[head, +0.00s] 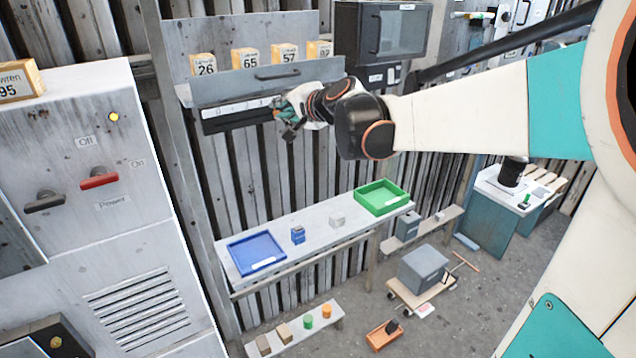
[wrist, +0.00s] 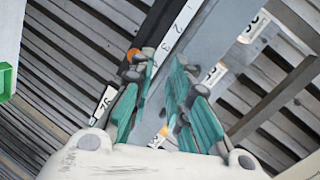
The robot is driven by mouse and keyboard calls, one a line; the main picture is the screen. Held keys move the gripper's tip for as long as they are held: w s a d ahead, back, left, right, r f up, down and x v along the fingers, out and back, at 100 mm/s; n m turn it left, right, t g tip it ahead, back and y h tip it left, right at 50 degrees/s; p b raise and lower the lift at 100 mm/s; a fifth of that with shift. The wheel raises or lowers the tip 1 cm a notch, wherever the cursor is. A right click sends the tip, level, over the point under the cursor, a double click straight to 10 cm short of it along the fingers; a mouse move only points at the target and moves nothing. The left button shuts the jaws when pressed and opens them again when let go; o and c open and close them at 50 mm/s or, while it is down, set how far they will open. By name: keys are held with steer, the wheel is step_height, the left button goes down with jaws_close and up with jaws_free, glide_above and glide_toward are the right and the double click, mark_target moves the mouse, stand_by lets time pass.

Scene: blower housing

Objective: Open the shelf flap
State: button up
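The shelf flap (head: 240,84) is a grey metal panel along the front of a wall shelf, with a dark bar handle (head: 277,73) near its top edge. Several numbered yellow boxes show above it. A white strip with numbers (head: 232,108) runs below it. My gripper (head: 284,116) is in front of the lower right part of the shelf, below the handle. In the wrist view my teal fingers (wrist: 164,62) are apart with nothing held between them, over the numbered strip (wrist: 178,30) and a grey panel. Whether they touch anything cannot be told.
A grey cabinet (head: 100,230) with switches stands at the left. A bench (head: 315,232) below holds a blue tray (head: 233,246) and a green tray (head: 362,197). A dark-windowed box (head: 385,32) hangs right of the shelf. The space in front of the flap's left part is clear.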

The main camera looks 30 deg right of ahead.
steer(key=s+a+f+n+g+b, duration=0.1)
steer(key=s+a+f+n+b, duration=0.1)
steer(key=f+b, duration=0.3)
steer(key=s+a+f+n+g+b, duration=0.1)
steer(key=s+a+f+n+b, duration=0.2)
steer(key=f, duration=0.7)
steer(key=s+a+f+n+g+b, duration=0.1)
steer(key=s+a+f+n+b, duration=0.2)
steer(key=f+b, duration=0.4)
steer(key=shift+s+a+f+g+y+b, duration=0.15)
steer(key=shift+s+a+g+y+b, duration=0.15)
steer(key=shift+s+a+b, duration=0.65)
steer(key=shift+s+d, duration=0.3)
steer(key=shift+s, duration=0.15)
